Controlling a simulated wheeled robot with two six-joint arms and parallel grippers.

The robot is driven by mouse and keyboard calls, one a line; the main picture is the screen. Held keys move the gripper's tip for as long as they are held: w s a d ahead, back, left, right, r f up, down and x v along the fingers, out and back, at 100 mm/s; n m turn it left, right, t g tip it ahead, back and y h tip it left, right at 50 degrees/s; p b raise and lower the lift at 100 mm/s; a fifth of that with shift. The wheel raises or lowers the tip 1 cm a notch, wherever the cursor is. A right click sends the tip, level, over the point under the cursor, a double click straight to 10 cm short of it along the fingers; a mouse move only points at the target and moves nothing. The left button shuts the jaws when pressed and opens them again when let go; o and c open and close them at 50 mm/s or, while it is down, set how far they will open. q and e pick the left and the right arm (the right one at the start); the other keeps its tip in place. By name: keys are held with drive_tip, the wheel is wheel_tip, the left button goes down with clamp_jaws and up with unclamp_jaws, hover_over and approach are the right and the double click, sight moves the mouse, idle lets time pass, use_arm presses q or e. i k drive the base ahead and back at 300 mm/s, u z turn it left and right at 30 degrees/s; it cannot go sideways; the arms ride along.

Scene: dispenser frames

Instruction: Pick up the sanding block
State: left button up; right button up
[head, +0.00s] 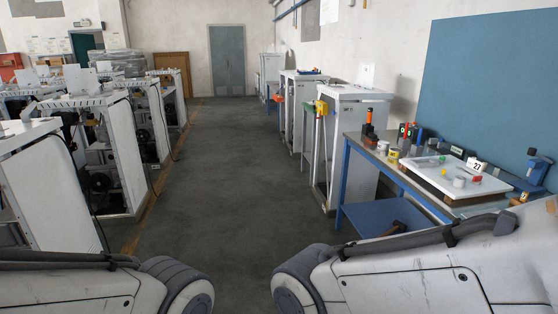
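I cannot make out a sanding block for certain at this distance. A workbench (428,204) with a blue frame stands at the right. A white board (452,180) lies on it, with a grey round piece and small red and yellow pieces on top. A small brown item (394,228) lies on the blue lower shelf (372,216), partly hidden by my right arm; I cannot tell what it is. Both of my arms cross the bottom of the view, well short of the bench top. Neither gripper shows.
White dispenser frames (350,140) stand behind the bench, and more (125,155) line the left side. A clear dark floor aisle (215,170) runs between them to a grey door (227,60). A blue vise (535,178) sits at the bench's right end.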

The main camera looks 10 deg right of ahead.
sight(372, 138)
drive_tip(key=z, duration=0.25)
drive_tip(key=i, duration=1.95)
drive_tip(key=z, duration=0.35)
drive_tip(key=i, duration=2.75)
drive_tip(key=z, duration=0.05)
